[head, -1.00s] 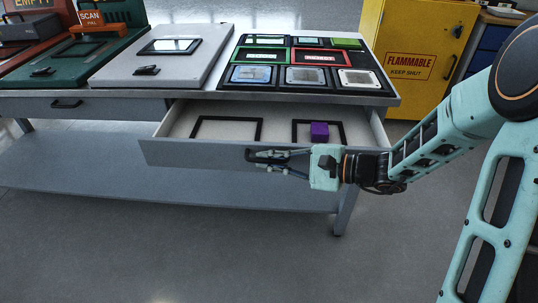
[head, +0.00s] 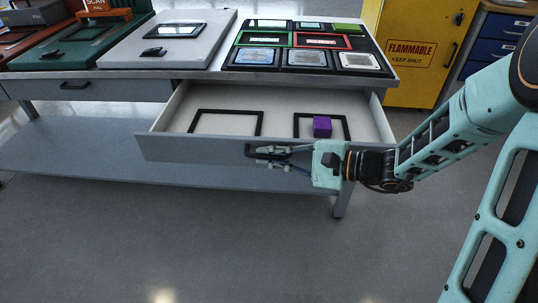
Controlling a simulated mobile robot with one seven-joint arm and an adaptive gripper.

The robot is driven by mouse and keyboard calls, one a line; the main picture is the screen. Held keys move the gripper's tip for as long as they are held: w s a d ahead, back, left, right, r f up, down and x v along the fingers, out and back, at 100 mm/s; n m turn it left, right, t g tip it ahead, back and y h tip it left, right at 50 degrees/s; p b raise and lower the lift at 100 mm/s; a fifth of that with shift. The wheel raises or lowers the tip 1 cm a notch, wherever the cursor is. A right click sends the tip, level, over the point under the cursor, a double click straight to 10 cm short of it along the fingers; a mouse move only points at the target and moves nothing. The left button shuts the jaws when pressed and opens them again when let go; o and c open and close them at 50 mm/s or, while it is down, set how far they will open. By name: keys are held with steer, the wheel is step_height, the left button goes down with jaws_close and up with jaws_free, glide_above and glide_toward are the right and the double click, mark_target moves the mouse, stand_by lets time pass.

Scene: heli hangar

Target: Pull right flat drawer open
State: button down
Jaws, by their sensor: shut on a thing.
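The right flat drawer (head: 190,150) is pulled out from under the workbench top, its grey front facing me. Inside it, two black square frames show on the pale floor: a left frame (head: 226,111) and a right frame (head: 347,127). My gripper (head: 262,154) is shut on the black drawer handle (head: 266,150) at the middle of the drawer front. The fingers partly cover the handle.
The left drawer (head: 90,88) is shut. The bench top (head: 212,74) holds several panels and a black tray (head: 230,62) of framed tiles. A yellow flammable cabinet (head: 420,75) stands behind at right. The floor (head: 200,240) in front is clear.

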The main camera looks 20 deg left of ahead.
steer(key=c, duration=2.3)
jaws_free()
steer(key=shift+d, duration=0.1)
steer(key=v, duration=1.2)
